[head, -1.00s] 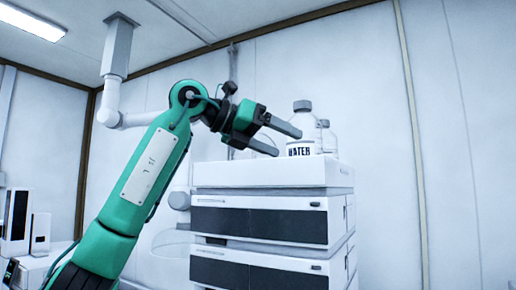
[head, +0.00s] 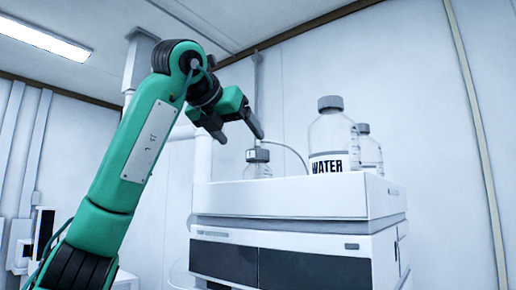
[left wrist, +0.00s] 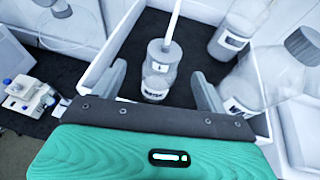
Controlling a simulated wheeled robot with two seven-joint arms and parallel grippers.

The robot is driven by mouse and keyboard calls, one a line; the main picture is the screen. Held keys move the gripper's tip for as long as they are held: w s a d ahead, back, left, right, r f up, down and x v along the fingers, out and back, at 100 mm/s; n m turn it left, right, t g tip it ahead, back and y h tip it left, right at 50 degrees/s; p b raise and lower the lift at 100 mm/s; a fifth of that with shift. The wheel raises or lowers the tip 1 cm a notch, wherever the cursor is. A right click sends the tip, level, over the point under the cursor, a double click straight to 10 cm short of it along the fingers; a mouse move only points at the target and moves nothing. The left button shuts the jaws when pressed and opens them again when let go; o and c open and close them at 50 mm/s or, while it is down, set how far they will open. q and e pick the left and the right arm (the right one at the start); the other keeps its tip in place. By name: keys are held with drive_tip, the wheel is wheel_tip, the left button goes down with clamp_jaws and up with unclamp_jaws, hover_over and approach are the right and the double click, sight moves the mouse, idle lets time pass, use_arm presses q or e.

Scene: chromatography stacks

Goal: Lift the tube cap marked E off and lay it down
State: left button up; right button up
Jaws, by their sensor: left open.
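A small clear bottle with a grey cap (head: 258,155) stands in the tray on top of the stack. The cap shows in the left wrist view (left wrist: 164,50) with a thin tube rising from it and a small white tag whose letter I cannot read surely. My left gripper (head: 240,137) is open and empty, just above and slightly left of this cap in the head view. In the left wrist view its two fingers (left wrist: 160,82) point towards the bottle, one on either side of it in the picture. My right gripper is in neither view.
A large bottle labelled WATER (head: 328,140) stands to the right in the same white tray (head: 290,200), with another bottle (head: 370,150) behind it. In the wrist view, bottles stand close to the right finger. Small equipment (left wrist: 30,97) lies at the left.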

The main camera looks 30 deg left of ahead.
sight(255, 149)
use_arm(q)
drive_tip(key=p+x, duration=0.1)
drive_tip(key=x, duration=0.1)
drive_tip(key=p+x, duration=0.1)
drive_tip(key=x, duration=0.2)
drive_tip(key=p+x, duration=0.2)
drive_tip(key=shift+w+d+f, duration=0.15)
drive_tip(key=shift+w+d, duration=0.15)
drive_tip(key=shift+w, duration=0.1)
drive_tip(key=shift+s+d, duration=0.1)
drive_tip(key=shift+s, duration=0.15)
drive_tip(key=c, duration=1.1)
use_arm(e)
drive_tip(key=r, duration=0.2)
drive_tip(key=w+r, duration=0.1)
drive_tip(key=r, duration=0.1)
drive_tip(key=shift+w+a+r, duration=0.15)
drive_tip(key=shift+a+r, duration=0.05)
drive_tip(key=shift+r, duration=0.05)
use_arm(q)
drive_tip(key=shift+r, duration=0.25)
